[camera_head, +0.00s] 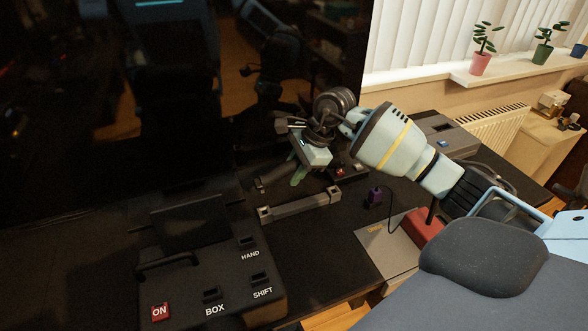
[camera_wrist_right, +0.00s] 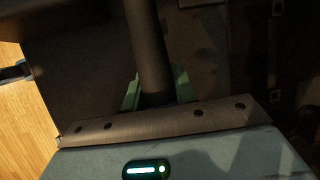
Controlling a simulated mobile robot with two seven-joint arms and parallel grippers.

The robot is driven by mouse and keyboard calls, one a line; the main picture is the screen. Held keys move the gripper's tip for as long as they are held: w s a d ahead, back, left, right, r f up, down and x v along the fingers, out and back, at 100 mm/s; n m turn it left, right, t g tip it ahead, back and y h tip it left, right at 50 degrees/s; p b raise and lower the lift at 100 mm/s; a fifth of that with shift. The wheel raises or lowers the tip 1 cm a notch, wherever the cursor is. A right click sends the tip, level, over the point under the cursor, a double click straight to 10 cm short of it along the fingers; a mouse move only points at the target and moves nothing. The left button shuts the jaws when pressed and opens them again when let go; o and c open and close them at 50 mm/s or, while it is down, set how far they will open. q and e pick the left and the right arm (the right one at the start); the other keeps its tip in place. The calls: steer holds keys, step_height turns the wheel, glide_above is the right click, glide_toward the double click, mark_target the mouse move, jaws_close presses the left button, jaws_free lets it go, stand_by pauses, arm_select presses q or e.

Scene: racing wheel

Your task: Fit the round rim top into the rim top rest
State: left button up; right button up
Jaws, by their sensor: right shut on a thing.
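My right gripper (camera_head: 299,174) points down over the dark desk, its green fingers below a pale body. In the right wrist view the fingers (camera_wrist_right: 157,92) are shut on a dark round tube, which I take for the rim top (camera_wrist_right: 150,45). In the head view a dark bar (camera_head: 274,174), probably the same piece, shows left of the fingers. A grey bar with square socketed end blocks (camera_head: 300,206), possibly the rim top rest, lies just in front of the gripper. The rim top looks apart from it; its height is hard to tell. My left gripper is not in view.
A dark console (camera_head: 215,285) with ON, BOX and SHIFT labels stands at front left. A small purple thing with a cable (camera_head: 375,196) stands right of the grey bar. A large dark reflective screen fills the back left.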

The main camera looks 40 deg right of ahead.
mark_target(289, 204)
steer(key=shift+f+b, duration=1.5)
steer(key=shift+f, duration=1.3)
steer(key=shift+f+b, duration=0.5)
steer(key=shift+f, duration=0.3)
steer(key=shift+f+b, duration=0.55)
steer(key=shift+f, duration=0.3)
steer(key=o, duration=1.1)
steer(key=shift+f, duration=0.1)
steer(key=shift+o, duration=0.2)
